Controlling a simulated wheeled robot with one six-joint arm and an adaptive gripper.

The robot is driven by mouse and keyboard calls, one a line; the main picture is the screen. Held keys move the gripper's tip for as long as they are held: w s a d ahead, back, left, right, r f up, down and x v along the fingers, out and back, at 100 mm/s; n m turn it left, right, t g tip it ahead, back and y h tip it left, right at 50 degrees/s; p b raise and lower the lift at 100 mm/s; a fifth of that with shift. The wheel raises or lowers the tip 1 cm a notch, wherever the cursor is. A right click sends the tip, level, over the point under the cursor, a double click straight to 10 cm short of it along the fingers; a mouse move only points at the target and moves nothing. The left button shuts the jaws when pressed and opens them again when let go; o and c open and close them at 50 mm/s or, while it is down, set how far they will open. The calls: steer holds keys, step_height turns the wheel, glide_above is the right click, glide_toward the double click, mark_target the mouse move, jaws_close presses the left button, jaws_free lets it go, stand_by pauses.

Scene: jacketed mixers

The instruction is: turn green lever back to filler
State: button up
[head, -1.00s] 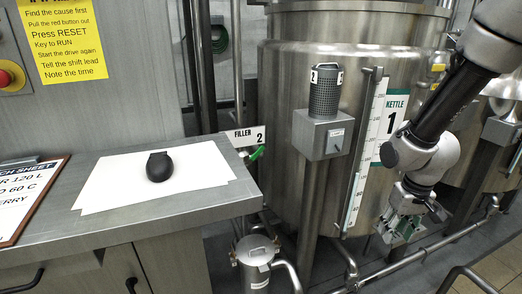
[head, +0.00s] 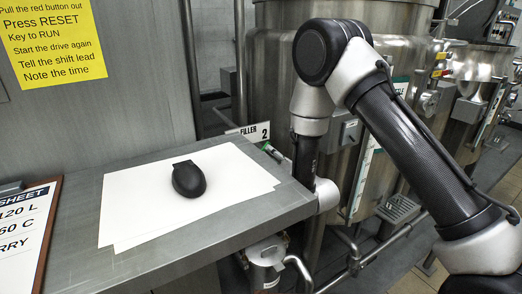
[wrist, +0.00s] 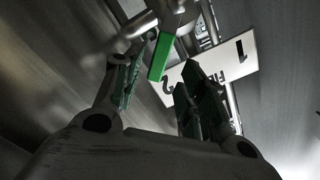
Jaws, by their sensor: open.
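The green lever (wrist: 161,56) shows in the wrist view as a short bright green bar on a metal valve fitting. My gripper (wrist: 160,66) is open, with one finger left of the lever and the other to its right. I cannot tell whether the lever is deep between the fingertips or just beyond them; no firm contact shows. The filler sign (wrist: 215,80), white with a number 2, is behind the right finger. In the head view the sign (head: 253,132) stands behind the bench, with a bit of green (head: 265,146) below it. My gripper is hidden there.
The steel bench (head: 215,242) carries white paper sheets (head: 125,200) and a black mouse-like object (head: 188,179). Its right edge is close to my wrist. A steel kettle (head: 270,60) stands behind my arm. A small lidded canister (head: 266,262) and pipes are below the bench corner.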

mark_target(265, 150)
steer(key=x, duration=0.6)
steer(key=shift+w, duration=0.15)
jaws_close()
